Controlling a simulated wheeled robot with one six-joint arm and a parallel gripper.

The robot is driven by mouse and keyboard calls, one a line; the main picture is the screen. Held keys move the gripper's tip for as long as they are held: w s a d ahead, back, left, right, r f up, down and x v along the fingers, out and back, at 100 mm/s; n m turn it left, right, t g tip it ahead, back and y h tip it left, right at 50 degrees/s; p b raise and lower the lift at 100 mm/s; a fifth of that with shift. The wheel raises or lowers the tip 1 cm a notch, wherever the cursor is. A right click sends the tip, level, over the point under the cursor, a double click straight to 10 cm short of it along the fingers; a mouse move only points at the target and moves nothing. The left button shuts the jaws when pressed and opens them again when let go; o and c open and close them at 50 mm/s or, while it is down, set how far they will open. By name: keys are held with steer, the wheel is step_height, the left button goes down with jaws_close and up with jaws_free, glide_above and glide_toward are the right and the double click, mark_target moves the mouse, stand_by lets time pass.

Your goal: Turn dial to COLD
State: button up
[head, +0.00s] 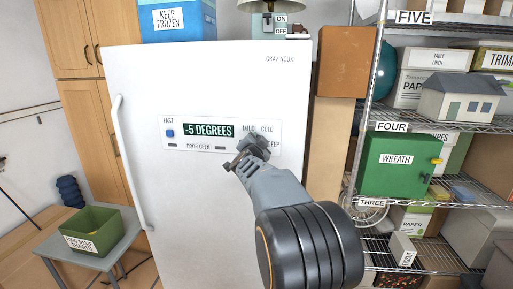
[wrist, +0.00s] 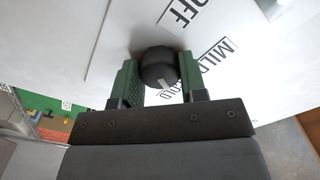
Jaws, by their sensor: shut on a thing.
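The dial is a round black knob (wrist: 158,66) on the white freezer's front panel. In the wrist view it sits between the two green finger pads of my gripper (wrist: 158,76), which is shut on it. A pale mark on the knob points down toward the partly hidden COLD label (wrist: 176,94). The MILD label (wrist: 214,54) and an OFF label (wrist: 186,12) also show. In the head view my gripper (head: 246,156) covers the dial. The display (head: 209,131) reads -5 DEGREES, with MILD and COLD printed to its right.
The freezer (head: 205,220) has a long handle (head: 130,165) at its left. Wire shelves with a green WREATH box (head: 400,164) stand to the right. A small table with a green bin (head: 93,232) is at the lower left. A blue KEEP FROZEN box (head: 178,22) sits on top.

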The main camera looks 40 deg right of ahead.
steer(key=shift+m, duration=0.5)
steer(key=o, duration=0.9)
steer(key=shift+o, duration=0.2)
steer(key=v, duration=1.4)
steer(key=shift+b, duration=0.4)
steer(key=shift+w, duration=0.1)
